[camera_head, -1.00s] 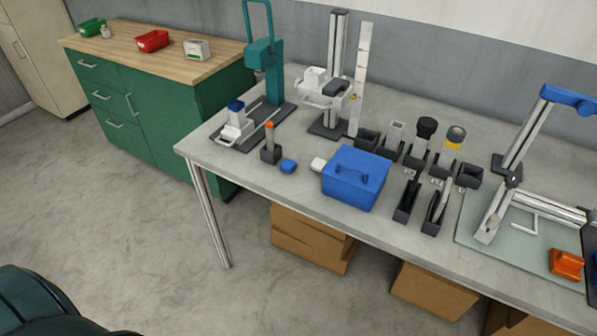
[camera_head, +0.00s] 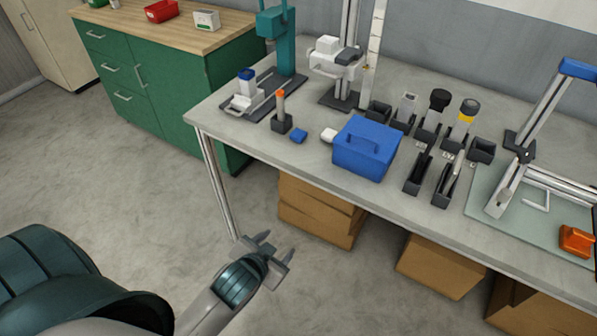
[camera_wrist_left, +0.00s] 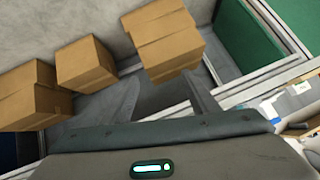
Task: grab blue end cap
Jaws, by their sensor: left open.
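A small blue end cap (camera_head: 298,136) lies on the grey table near its front edge, left of a blue lidded box. A white cap-like piece (camera_head: 328,135) lies between them. My left gripper (camera_head: 276,246) is open and empty, in front of the table and below its top, well short of the cap. In the left wrist view its two fingers (camera_wrist_left: 166,98) are apart with nothing between them. The end cap cannot be made out in the left wrist view. My right gripper does not show.
The table (camera_head: 230,140) has its front edge and a leg between my left gripper and the cap. The blue box (camera_head: 366,150) stands right of the cap, and a dark holder with an orange-topped tool (camera_head: 281,112) stands to its left. Cardboard boxes (camera_head: 318,212) sit under the table.

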